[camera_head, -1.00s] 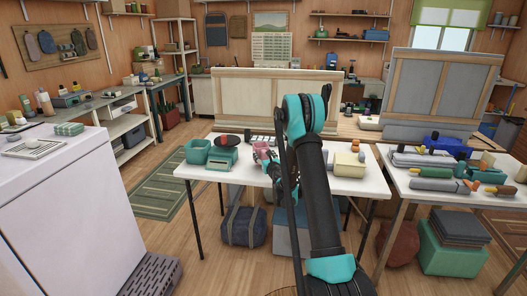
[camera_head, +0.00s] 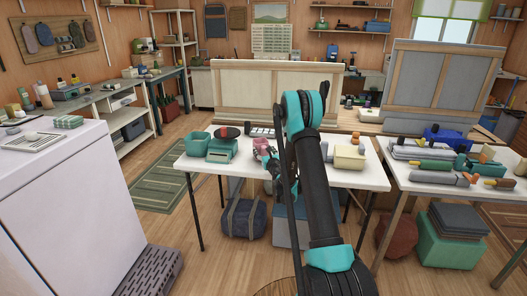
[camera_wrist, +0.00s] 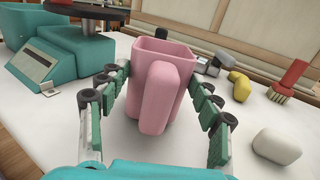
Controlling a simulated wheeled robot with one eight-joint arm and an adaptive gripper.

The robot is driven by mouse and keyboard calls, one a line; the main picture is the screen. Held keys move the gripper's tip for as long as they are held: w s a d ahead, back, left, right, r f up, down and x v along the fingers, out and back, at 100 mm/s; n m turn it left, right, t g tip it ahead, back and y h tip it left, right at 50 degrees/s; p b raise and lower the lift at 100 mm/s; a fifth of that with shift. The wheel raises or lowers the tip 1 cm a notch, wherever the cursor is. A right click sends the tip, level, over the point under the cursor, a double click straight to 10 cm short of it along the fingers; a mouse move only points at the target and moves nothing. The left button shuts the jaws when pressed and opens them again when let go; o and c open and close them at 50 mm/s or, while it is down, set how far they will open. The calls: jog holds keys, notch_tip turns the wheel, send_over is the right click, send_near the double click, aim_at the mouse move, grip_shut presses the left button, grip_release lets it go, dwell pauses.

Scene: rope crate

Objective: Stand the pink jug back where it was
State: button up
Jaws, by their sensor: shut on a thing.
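The pink jug (camera_wrist: 172,95) is upright in the middle of the wrist view, its handle side facing the camera and its open top showing. My gripper (camera_wrist: 165,100) has a green-padded finger on each side of the jug and is shut on it. In the head view the jug (camera_head: 261,144) shows small above the white table (camera_head: 225,171), with my gripper (camera_head: 269,158) partly in front. The jug's base is at or close to the tabletop; I cannot tell whether it touches.
A teal scale (camera_wrist: 75,55) with a dark round pan stands left of the jug. To the right lie a yellow piece (camera_wrist: 240,86), a red-handled brush (camera_wrist: 291,78) and a white block (camera_wrist: 277,145). A teal bin (camera_head: 197,146) stands at the table's left end.

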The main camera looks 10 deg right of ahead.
jog(key=shift+f, duration=0.4)
jog(key=o, duration=1.5)
notch_tip(320, 180, up, 10)
